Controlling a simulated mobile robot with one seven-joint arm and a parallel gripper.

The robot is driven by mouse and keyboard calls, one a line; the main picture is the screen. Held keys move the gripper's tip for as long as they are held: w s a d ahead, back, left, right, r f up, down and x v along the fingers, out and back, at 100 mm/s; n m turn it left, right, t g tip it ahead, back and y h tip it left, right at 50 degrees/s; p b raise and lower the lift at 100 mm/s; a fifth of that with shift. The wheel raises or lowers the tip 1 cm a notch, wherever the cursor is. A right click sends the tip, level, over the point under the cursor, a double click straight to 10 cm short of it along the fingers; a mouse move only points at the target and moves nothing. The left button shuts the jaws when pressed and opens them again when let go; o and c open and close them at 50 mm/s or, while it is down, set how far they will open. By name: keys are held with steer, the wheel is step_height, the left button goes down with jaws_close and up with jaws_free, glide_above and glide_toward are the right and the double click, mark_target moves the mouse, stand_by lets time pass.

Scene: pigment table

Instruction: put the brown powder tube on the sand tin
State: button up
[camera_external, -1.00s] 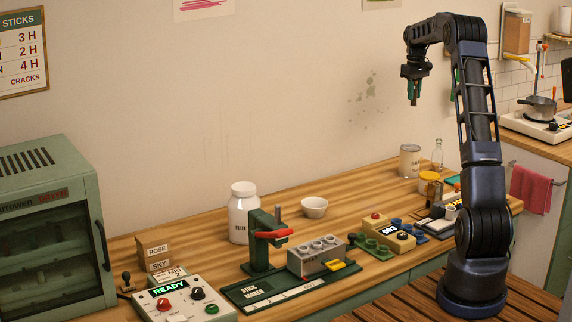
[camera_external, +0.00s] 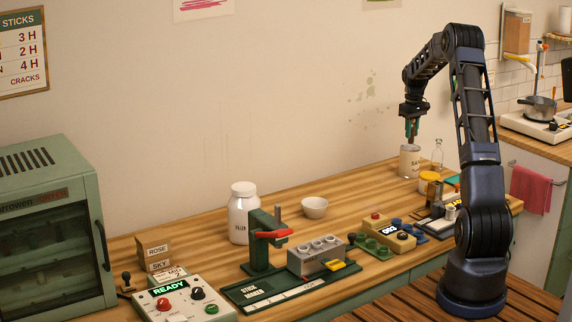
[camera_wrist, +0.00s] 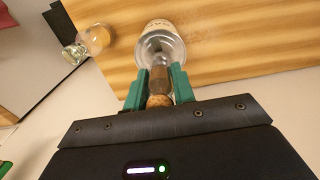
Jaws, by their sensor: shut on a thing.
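My gripper (camera_external: 411,130) is lowered just above the sand tin (camera_external: 410,163), a pale cylinder with a label near the back right of the table. In the wrist view, the green fingers (camera_wrist: 158,90) are shut on the brown powder tube (camera_wrist: 159,80), a small brown tube with a cork-coloured end. The tube points at the silvery top of the tin (camera_wrist: 161,47). I cannot tell whether the tube touches the tin. In the external view the fingers mostly hide the tube.
A clear glass bottle (camera_external: 437,155) stands close to the right of the tin. A yellow-lidded jar (camera_external: 428,181) stands in front of it. A white bowl (camera_external: 315,207) and a white jar (camera_external: 242,213) stand farther left. The tabletop left of the tin is clear.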

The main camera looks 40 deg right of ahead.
steer(key=shift+f, duration=0.55)
steer(key=shift+f, duration=0.1)
steer(key=o, duration=1)
